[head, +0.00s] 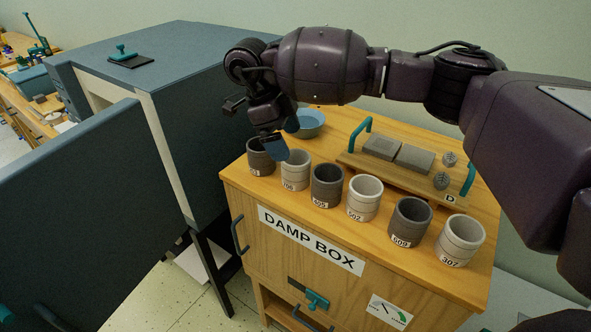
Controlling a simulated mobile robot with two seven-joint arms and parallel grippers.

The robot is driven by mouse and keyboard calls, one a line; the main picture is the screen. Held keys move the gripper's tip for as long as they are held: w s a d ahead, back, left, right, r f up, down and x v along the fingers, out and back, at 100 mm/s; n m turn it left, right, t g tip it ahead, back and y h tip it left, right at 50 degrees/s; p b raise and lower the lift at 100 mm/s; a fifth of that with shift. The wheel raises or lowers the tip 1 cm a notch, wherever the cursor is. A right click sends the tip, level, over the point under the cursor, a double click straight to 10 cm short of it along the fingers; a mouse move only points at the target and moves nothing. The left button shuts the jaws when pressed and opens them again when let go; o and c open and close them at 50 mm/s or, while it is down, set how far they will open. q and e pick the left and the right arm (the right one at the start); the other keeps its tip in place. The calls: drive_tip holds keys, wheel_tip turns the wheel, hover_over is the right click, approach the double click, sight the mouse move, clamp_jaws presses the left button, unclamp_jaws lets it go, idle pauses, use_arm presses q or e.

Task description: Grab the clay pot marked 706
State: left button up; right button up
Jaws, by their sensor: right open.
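Several clay pots stand in a row along the front of the wooden damp box top. The second from the left is a light grey pot (296,174); its small label seems to end in 06, the first digit is hard to read. A dark pot (261,160) stands to its left, partly hidden by my gripper, and another dark pot (327,187) to its right. My right gripper (283,139) is open, with blue fingers pointing down, over the back of the two leftmost pots. I cannot tell whether it touches either. My left gripper is not in view.
Further right stand a light pot (364,199) marked 502, a dark pot (409,224) and a light pot (460,242) marked 307. Behind them are a blue bowl (311,121) and a wooden tray (352,161) with teal handles. A dark blue cabinet (210,110) stands left.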

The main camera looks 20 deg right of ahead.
sight(299, 164)
drive_tip(key=shift+x, duration=1.15)
drive_tip(key=shift+s+d+f, duration=0.15)
drive_tip(key=shift+d+f, duration=0.1)
drive_tip(key=shift+f, duration=0.35)
drive_tip(key=p+x, duration=0.1)
drive_tip(key=x, duration=0.2)
drive_tip(key=shift+d+f, duration=0.1)
drive_tip(key=shift+d, duration=0.05)
drive_tip(key=shift+d+f, duration=0.1)
drive_tip(key=shift+f, duration=0.25)
drive_tip(key=c, duration=0.9)
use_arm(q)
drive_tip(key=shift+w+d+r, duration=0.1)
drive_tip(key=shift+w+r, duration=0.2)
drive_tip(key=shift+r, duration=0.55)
use_arm(e)
drive_tip(key=shift+c, duration=0.8)
drive_tip(key=shift+r, duration=0.1)
